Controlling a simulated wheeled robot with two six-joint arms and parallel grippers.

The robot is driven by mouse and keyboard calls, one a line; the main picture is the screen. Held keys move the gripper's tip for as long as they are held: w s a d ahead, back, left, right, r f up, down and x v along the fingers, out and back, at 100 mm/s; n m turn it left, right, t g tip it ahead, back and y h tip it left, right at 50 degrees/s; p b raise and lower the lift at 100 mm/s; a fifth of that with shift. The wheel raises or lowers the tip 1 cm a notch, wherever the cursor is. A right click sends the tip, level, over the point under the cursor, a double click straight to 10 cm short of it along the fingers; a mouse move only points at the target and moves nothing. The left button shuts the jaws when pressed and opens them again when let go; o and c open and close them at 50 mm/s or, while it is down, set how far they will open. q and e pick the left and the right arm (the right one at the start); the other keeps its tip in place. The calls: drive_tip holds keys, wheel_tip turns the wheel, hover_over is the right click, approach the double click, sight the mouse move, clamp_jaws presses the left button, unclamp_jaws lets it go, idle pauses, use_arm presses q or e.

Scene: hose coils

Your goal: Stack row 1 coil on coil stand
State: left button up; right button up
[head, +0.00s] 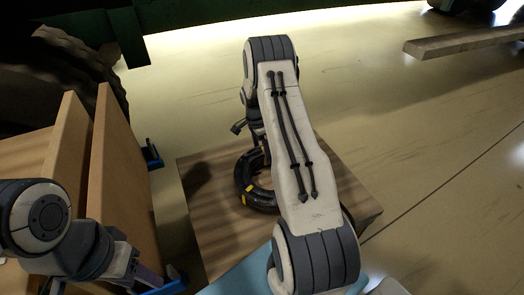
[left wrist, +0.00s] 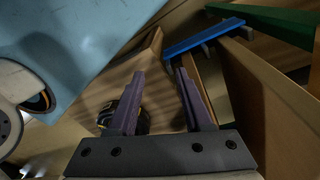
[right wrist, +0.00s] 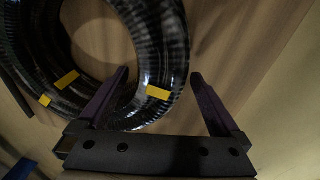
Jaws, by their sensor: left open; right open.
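A black hose coil with yellow tape bands (head: 246,199) lies flat on a wood-grain top (head: 215,240), partly hidden by my right arm. My right gripper (head: 258,140) is at its far side, mostly hidden in the head view. In the right wrist view, the open right gripper (right wrist: 160,76) has the coil's tube (right wrist: 168,62) between its fingers, with one finger overlapping the inner edge. Contact is unclear. My left gripper (left wrist: 159,70) is open and empty, low at the left beside wooden panels. I cannot tell which piece is the coil stand.
A plank (head: 465,40) is at the far right. The floor right of the wood top is clear.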

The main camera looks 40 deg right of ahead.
drive_tip(key=shift+w+a+r+p, duration=0.1)
drive_tip(key=shift+w+r+p, duration=0.05)
drive_tip(key=shift+r+p, duration=0.8)
drive_tip(key=shift+w+a+r+p, duration=0.15)
drive_tip(key=shift+r+p, duration=0.45)
drive_tip(key=shift+r, duration=0.7)
drive_tip(key=shift+w+d+r+p, duration=0.1)
drive_tip(key=shift+w+r+p, duration=0.05)
drive_tip(key=shift+r+p, duration=0.8)
drive_tip(key=shift+r, duration=0.2)
wheel_tip(320, 180, up, 10)
drive_tip(key=w, duration=0.1)
drive_tip(key=shift+w+a+r, duration=0.15)
drive_tip(key=shift+w+a, duration=0.1)
drive_tip(key=shift+w, duration=0.05)
